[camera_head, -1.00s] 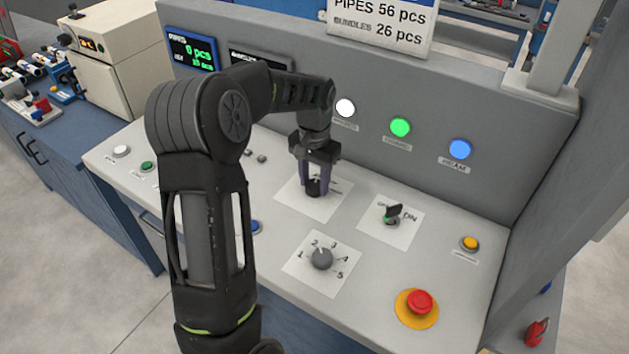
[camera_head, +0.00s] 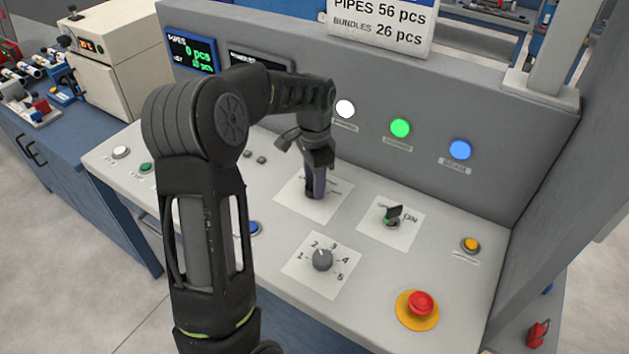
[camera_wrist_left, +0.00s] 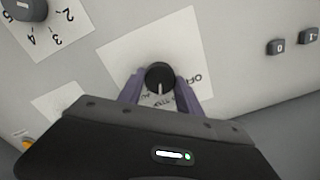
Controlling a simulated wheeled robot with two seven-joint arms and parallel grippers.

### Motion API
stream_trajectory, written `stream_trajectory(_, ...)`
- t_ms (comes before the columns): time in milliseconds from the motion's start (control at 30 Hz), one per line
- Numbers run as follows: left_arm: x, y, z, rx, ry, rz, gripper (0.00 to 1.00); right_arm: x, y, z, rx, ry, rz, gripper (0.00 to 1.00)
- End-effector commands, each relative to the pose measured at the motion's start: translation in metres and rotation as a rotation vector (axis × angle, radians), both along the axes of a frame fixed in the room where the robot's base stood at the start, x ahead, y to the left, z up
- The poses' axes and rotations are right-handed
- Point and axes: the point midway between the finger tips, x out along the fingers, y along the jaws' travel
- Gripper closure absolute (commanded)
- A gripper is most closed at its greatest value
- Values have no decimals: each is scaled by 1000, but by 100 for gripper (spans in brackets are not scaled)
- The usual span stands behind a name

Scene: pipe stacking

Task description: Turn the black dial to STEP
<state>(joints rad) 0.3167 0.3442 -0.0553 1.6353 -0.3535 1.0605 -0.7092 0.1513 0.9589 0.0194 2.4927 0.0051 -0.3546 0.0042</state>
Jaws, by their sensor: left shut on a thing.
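The black dial (camera_wrist_left: 160,74) sits on a white label plate (camera_wrist_left: 118,52) on the sloped grey panel. My left gripper (camera_head: 315,190) points down over this plate (camera_head: 328,207) in the head view, where its fingers hide most of the dial. In the left wrist view the two purple fingers (camera_wrist_left: 159,86) are shut on the dial, one on each side. The dial's white pointer line points toward the gripper body. An "OFF" label shows at the right; the other lettering is partly hidden and I cannot read STEP. My right gripper is not in view.
A red emergency button (camera_head: 421,302) and a yellow button (camera_head: 470,243) lie to the right. The upright wall with white, green (camera_head: 400,128) and blue lamps stands behind.

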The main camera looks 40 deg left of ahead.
Motion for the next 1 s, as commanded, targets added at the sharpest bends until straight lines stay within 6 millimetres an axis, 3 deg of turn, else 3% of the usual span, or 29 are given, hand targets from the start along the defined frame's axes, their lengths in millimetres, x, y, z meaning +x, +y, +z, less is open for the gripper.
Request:
stream_trajectory(300,0,0,0,0,-1,0,99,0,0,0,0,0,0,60)
stream_trajectory(333,0,0,0,0,-1,0,56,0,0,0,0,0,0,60)
stream_trajectory(567,0,0,0,0,-1,0,38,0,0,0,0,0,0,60)
stream_trajectory(867,0,0,2,0,-1,0,37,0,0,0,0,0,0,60)
stream_trajectory(1000,1,0,12,2,-3,0,37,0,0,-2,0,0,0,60)
